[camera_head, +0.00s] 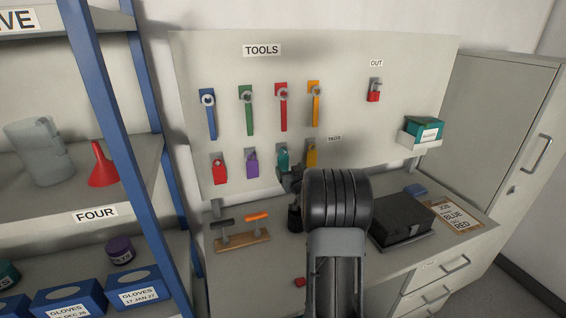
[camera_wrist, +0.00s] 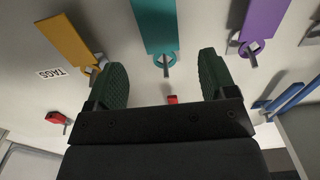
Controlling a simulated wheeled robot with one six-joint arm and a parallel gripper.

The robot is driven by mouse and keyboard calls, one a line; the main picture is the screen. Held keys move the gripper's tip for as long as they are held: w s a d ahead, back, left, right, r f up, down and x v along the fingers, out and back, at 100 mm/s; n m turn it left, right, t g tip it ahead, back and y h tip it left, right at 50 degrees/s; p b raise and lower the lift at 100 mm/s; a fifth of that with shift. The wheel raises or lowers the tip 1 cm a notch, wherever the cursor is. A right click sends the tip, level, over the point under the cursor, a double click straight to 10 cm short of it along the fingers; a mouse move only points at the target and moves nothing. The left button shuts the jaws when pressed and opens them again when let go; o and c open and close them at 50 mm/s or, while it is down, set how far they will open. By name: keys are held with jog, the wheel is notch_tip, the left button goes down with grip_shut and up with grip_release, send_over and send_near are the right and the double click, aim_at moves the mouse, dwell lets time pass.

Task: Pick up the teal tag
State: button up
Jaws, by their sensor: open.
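The teal tag (camera_head: 282,157) hangs from a hook on the tool board, between a purple tag (camera_head: 252,163) and a yellow tag (camera_head: 311,156). My gripper (camera_head: 289,177) is just below it in the head view, partly hidden by my arm. In the wrist view, which looks upside down, the teal tag (camera_wrist: 154,24) hangs at the top middle with its hook end toward me. My gripper (camera_wrist: 162,78) is open and empty there, its dark green fingers apart to either side of that hook end and not touching the tag.
The neighbouring yellow tag (camera_wrist: 66,38) and purple tag (camera_wrist: 264,20) hang close on both sides. Below the board is a counter (camera_head: 225,263) with a wooden rack (camera_head: 242,241) and a black box (camera_head: 401,217). A blue-framed shelf (camera_head: 118,105) stands at left.

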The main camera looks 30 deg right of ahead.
aim_at(284, 161)
jog(key=shift+p+x, duration=1.25)
jog(key=shift+x, duration=1.55)
jog(key=shift+f, duration=0.2)
jog(key=c, duration=1)
jog(key=shift+s+r+b, duration=0.1)
jog(key=shift+r+b, duration=0.15)
jog(key=shift+b, duration=0.1)
